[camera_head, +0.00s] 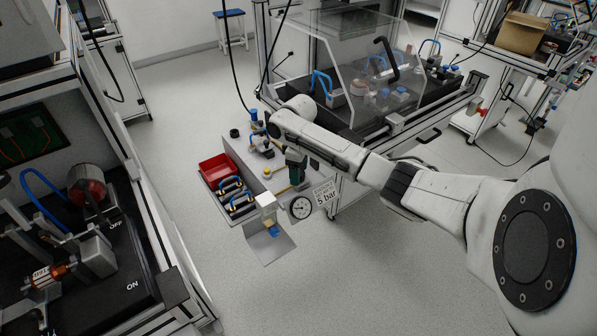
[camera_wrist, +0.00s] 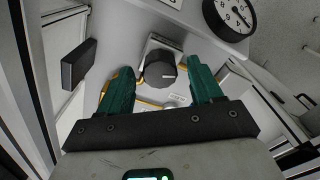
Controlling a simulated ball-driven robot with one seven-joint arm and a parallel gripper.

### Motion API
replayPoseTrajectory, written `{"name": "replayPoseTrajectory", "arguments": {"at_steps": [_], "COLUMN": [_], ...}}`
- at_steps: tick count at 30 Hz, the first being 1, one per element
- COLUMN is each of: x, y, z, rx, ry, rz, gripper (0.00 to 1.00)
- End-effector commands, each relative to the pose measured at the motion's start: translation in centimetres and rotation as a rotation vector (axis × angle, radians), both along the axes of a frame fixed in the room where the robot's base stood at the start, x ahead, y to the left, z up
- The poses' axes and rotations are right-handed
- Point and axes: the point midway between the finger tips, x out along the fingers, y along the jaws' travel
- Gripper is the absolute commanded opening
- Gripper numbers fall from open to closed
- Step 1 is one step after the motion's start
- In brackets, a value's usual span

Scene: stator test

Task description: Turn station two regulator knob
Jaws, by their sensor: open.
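A dark grey round knob (camera_wrist: 160,71) with a light pointer mark shows in the wrist view, on a pale mount. My gripper (camera_wrist: 162,80) has its two green fingers spread, one to the left and one to the right of the knob. A gap shows between the knob and each finger, and how far off the knob is in depth is hard to tell. In the head view my gripper (camera_head: 297,180) hangs over the bench, and the knob is hidden behind it. A round pressure gauge (camera_head: 301,207) is beside it, also at the top right of the wrist view (camera_wrist: 230,15).
A "5 bar" sign (camera_head: 325,194) stands right of the gauge. A red bin (camera_head: 217,168) and blue-handled parts (camera_head: 233,190) lie left on the bench. A clear-hooded station (camera_head: 360,60) stands behind, and another station (camera_head: 100,270) is at left. Open floor lies in front.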

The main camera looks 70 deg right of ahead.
Motion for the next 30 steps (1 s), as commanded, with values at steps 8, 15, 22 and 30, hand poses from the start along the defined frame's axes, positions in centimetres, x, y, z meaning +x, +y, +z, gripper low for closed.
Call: {"name": "replayPoseTrajectory", "arguments": {"at_steps": [8, 15, 22, 30], "x": [0.01, 0.02, 0.02, 0.02], "y": [0.01, 0.01, 0.01, 0.02], "z": [-0.63, -0.6, -0.59, -0.57], "rx": [-0.001, -0.001, -0.001, -0.001], "ry": [0.0, 0.0, 0.0, 0.0], "rz": [0.001, 0.001, 0.001, 0.001], "gripper": [0.65, 0.53, 0.31, 0.09]}}
